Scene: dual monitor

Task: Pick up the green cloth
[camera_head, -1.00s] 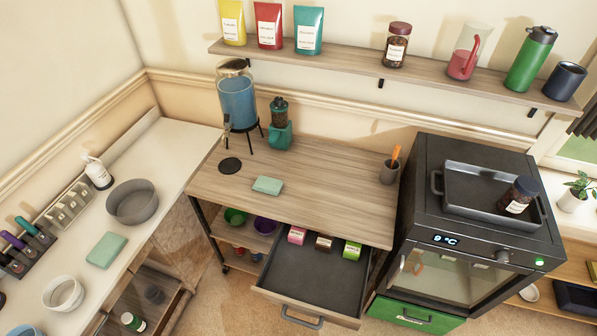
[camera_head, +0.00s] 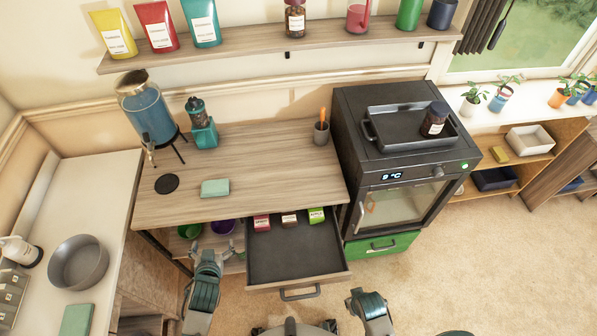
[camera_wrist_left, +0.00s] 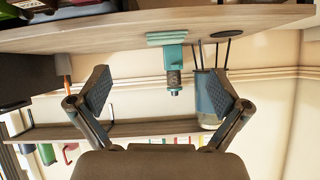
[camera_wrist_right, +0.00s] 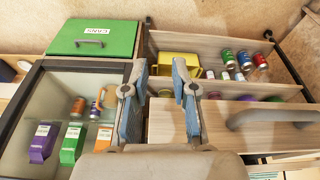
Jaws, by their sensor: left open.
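A folded green cloth (camera_head: 215,187) lies flat on the wooden table (camera_head: 250,165), near its front left part. It also shows edge-on at the table's edge in the left wrist view (camera_wrist_left: 166,39). A second green cloth (camera_head: 77,320) lies on the white counter at the lower left. My left gripper (camera_head: 209,258) is in front of the table, below the first cloth and apart from it. Its fingers are spread and empty in the left wrist view (camera_wrist_left: 160,88). My right gripper (camera_head: 368,297) is right of the open drawer. In the right wrist view (camera_wrist_right: 159,68) its fingers are apart and empty.
An open drawer (camera_head: 295,262) with several small boxes juts out from the table. A black oven (camera_head: 400,150) is at the right.

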